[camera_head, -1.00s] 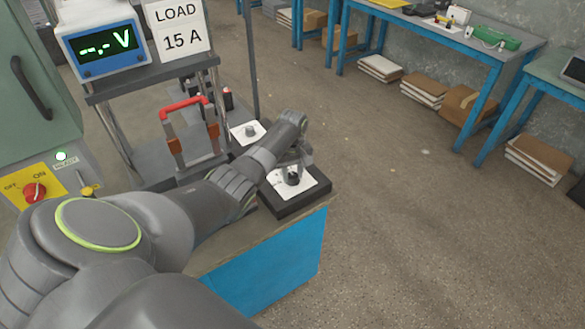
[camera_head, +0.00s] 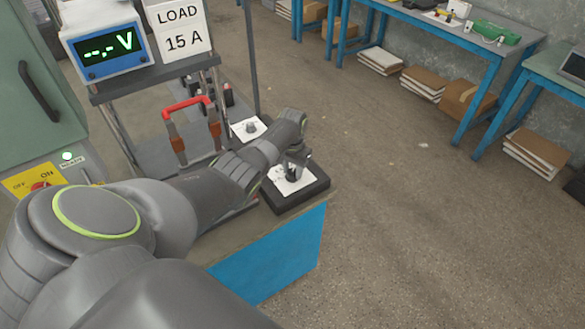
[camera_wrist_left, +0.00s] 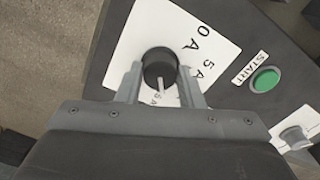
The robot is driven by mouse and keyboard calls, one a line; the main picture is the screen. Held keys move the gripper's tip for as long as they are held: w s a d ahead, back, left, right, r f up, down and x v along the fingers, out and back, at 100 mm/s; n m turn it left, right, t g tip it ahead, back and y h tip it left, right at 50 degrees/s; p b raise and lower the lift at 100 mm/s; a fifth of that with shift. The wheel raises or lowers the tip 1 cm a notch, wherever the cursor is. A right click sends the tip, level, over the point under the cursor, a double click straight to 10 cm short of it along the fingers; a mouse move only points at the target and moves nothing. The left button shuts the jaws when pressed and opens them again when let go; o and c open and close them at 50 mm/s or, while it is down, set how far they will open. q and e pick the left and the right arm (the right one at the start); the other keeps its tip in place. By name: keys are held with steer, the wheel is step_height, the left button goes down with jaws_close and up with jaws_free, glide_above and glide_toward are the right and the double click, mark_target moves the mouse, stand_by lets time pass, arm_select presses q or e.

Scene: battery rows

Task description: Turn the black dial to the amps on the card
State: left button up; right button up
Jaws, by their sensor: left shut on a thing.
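The black dial (camera_wrist_left: 155,66) stands on a white scale plate (camera_wrist_left: 130,45) in the left wrist view. My left gripper (camera_wrist_left: 161,72) is shut on it, one finger on each side. The dial's white pointer points down in that view, towards a partly hidden "A" mark near the gripper body. The marks "0 A" and "5 A" are readable to the right. In the head view the dial (camera_head: 291,173) is small, under my left gripper (camera_head: 296,161). The card (camera_head: 178,28) reads "LOAD 15 A". My right gripper is not in view.
A green START button (camera_wrist_left: 265,80) and a grey knob (camera_wrist_left: 296,137) are near the dial. A meter (camera_head: 106,43) reads "--.- V". A red-handled switch (camera_head: 188,104) stands behind my arm. Open floor lies to the right.

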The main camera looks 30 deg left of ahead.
mark_target(293, 171)
arm_select(q)
steer(key=shift+w+m, duration=0.1)
steer(key=shift+m, duration=1)
steer(key=shift+r, duration=0.1)
steer(key=o, duration=1)
step_height(293, 171, up, 17)
steer(key=shift+r, duration=0.15)
